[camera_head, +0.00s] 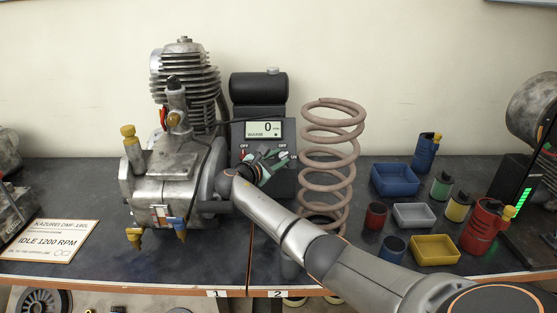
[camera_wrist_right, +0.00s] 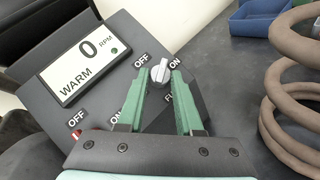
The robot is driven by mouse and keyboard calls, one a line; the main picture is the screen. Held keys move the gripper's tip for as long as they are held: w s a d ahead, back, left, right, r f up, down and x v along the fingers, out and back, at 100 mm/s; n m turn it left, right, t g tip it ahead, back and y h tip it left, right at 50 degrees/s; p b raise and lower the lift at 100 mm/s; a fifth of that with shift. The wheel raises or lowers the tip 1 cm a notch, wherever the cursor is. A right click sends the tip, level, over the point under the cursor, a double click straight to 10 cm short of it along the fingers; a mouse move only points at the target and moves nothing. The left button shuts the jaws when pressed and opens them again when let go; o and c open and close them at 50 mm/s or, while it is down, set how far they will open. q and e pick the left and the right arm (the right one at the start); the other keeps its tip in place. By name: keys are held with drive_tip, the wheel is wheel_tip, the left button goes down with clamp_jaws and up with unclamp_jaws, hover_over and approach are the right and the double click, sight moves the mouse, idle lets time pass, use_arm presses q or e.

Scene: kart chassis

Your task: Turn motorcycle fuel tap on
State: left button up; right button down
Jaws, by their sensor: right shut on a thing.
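The grey fuel tap knob (camera_wrist_right: 159,71) is on the dark sloping control panel (camera_wrist_right: 42,95) in the right wrist view. OFF is printed to its upper left and ON to its upper right. The FUEL label below it is partly covered by a finger. I cannot tell clearly where the knob points. My right gripper (camera_wrist_right: 162,73) has its green fingers on both sides of the knob and is shut on it. In the head view my right gripper (camera_head: 274,165) reaches the panel front from the lower right. My left gripper is in neither view.
The display (camera_head: 265,129) reads 0 RPM and WARM. A red switch (camera_wrist_right: 80,136) sits left of the fingers. The engine (camera_head: 170,170) stands left of the panel. A large coil spring (camera_head: 334,108) stands close on the right. Small trays, including a blue one (camera_head: 395,180), and cans stand further right.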

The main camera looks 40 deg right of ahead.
idle(0.4)
drive_tip(key=c, duration=0.8)
unclamp_jaws()
drive_tip(key=shift+o, duration=1.1)
